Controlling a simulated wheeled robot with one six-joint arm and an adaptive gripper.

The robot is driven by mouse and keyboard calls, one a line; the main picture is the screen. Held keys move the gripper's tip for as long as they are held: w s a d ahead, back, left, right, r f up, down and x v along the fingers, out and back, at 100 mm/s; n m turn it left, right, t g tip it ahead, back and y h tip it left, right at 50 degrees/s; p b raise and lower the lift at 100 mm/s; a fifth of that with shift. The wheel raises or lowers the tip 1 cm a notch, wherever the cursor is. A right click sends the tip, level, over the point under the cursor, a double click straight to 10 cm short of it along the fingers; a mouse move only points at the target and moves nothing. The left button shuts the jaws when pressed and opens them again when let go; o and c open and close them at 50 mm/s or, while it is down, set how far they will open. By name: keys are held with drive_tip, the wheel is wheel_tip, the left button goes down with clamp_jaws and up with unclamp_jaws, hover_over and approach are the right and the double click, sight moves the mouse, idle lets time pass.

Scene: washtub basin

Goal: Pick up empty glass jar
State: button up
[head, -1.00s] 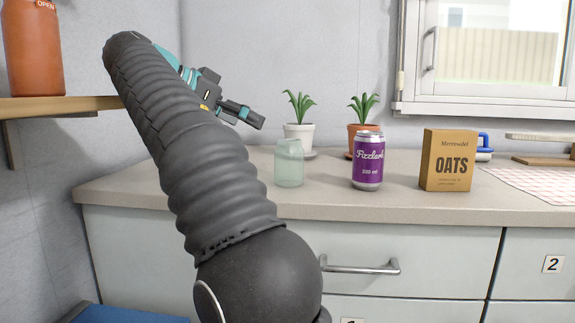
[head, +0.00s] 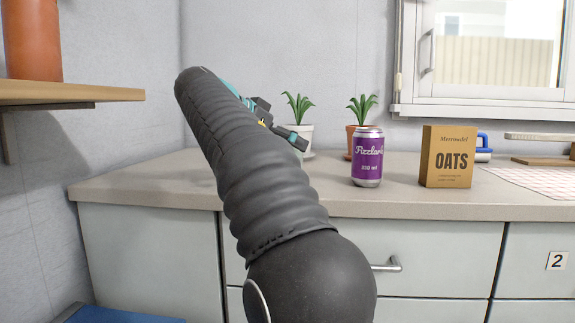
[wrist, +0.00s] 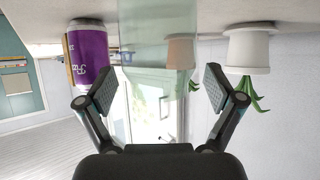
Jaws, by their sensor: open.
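The empty glass jar (wrist: 145,35) is pale green and see-through. It shows in the wrist view at the top middle, ahead of and between the fingers of my gripper (wrist: 158,90). The wrist view is upside down. The two fingers are spread apart with nothing between their pads. In the head view my arm hides the jar, and only part of my gripper (head: 297,142) shows past the arm, above the counter.
A purple can (head: 367,160) stands on the counter (head: 420,205) close to the jar, with an oats box (head: 447,157) further right. A white plant pot (head: 298,138) and a terracotta pot (head: 352,140) stand behind. A wooden shelf (head: 70,93) juts out at left.

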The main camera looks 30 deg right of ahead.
drive_tip(key=shift+d, duration=0.1)
drive_tip(key=c, duration=1.4)
wheel_tip(320, 180, up, 10)
drive_tip(key=p, duration=0.5)
